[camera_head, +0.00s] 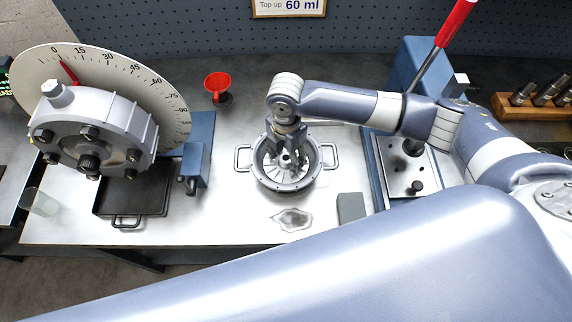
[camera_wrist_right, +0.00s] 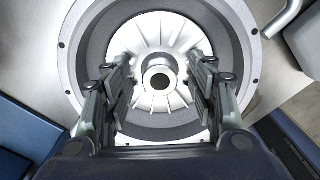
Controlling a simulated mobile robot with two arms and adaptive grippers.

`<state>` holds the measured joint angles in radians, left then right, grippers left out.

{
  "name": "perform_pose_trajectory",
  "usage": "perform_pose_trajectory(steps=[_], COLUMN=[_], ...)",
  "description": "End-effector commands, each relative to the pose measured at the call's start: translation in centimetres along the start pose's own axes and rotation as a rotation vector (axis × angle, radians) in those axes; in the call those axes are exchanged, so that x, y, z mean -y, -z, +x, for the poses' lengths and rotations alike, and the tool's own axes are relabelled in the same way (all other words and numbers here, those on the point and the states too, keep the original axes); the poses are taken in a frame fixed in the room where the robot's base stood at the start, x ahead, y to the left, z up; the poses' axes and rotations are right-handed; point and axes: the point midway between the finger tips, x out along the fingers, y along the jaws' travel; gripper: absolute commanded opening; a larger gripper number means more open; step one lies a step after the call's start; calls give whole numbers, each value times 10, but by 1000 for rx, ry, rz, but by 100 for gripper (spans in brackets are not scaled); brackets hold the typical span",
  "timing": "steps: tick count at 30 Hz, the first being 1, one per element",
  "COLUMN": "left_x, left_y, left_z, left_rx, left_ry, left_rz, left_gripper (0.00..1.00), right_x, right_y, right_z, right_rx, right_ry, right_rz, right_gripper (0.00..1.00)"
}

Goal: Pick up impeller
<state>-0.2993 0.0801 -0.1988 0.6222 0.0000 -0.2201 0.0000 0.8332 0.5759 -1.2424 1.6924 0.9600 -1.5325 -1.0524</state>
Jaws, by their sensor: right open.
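The impeller (camera_wrist_right: 135,45) is a silver bladed disc with a central hub that has a dark bore. It sits inside a round grey housing (camera_wrist_right: 75,45) with two side handles. In the head view the impeller (camera_head: 287,172) shows only in part, as my right gripper (camera_head: 286,150) covers some of it. My right gripper comes down from above into the housing (camera_head: 261,172). In the right wrist view its two fingers (camera_wrist_right: 160,85) are open, one on each side of the hub. I cannot tell whether they touch the impeller. My left gripper is not in view.
A large dial tester (camera_head: 105,135) with a black tray (camera_head: 128,200) stands at the left. A blue press (camera_head: 410,150) stands at the right. A grey block (camera_head: 351,207) and a stained cloth-like patch (camera_head: 292,219) lie in front of the housing.

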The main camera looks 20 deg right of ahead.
Motion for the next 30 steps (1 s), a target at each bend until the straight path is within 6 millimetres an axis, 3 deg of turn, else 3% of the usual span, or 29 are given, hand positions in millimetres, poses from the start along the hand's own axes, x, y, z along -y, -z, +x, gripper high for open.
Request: perform_pose_trajectory(steps=[5, 12, 23, 30], left_x=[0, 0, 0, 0], left_y=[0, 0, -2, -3], left_z=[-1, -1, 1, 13], left_rx=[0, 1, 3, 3], left_ry=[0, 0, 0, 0], left_rz=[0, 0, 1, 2], left_gripper=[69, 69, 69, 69], right_x=[0, 0, -1, -2], right_y=[0, 0, -1, -1], right_z=[-1, -1, -6, -46], right_rx=[0, 0, 1, 2], right_ry=[0, 0, -3, -8], right_rz=[0, 1, 1, -1], right_gripper=[53, 1, 0, 0])
